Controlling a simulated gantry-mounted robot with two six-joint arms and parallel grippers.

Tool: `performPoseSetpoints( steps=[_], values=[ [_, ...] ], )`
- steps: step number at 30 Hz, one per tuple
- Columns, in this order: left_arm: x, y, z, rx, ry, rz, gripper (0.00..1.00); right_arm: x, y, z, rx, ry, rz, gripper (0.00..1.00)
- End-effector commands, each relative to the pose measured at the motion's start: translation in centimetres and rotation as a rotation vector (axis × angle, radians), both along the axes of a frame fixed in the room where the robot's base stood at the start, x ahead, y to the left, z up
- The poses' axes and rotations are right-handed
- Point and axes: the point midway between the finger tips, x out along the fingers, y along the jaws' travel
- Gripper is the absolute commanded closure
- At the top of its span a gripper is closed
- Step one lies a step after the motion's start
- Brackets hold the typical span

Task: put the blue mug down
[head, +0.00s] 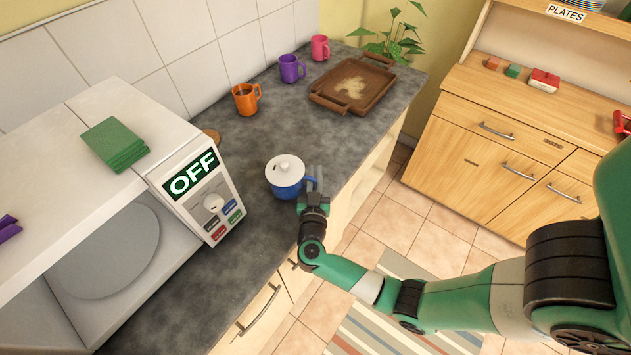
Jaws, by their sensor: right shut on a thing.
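The blue mug (287,190) has a white lid (285,167) with a small knob on top. It is upright, at the dark grey counter (235,215) to the right of the microwave. I cannot tell whether its base touches the counter. My right gripper (312,181) is shut on the mug at its right side, by the handle, and hides part of it. My left gripper is not in view.
An orange mug (246,99), a purple mug (291,69) and a pink mug (320,48) stand along the wall. A brown tray (353,84) lies at the far end. The microwave (200,190) stands left, reading OFF. The counter between the blue and orange mugs is mostly clear.

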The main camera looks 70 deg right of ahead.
Motion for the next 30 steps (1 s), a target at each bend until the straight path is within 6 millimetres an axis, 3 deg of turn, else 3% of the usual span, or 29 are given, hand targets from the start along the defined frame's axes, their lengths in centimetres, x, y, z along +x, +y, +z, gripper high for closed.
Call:
performPoseSetpoints(
  steps=[4,14,15,19,26,30],
  values=[
    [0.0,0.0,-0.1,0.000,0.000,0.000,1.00,0.0,0.1,-1.9,-0.001,0.002,0.001,1.00],
    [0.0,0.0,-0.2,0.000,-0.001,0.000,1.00,-0.1,0.1,-2.2,-0.001,0.001,0.001,1.00],
    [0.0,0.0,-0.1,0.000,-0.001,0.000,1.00,-0.1,0.1,-2.3,0.001,0.003,0.001,0.78],
    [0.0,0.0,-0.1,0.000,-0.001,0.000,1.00,-0.1,0.1,-2.3,0.001,0.003,0.001,0.56],
    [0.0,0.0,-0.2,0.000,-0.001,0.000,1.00,-0.1,0.2,-2.3,0.001,0.003,0.002,0.56],
    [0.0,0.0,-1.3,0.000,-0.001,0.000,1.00,-0.1,0.2,-2.8,0.001,0.001,0.002,0.56]
  ],
)
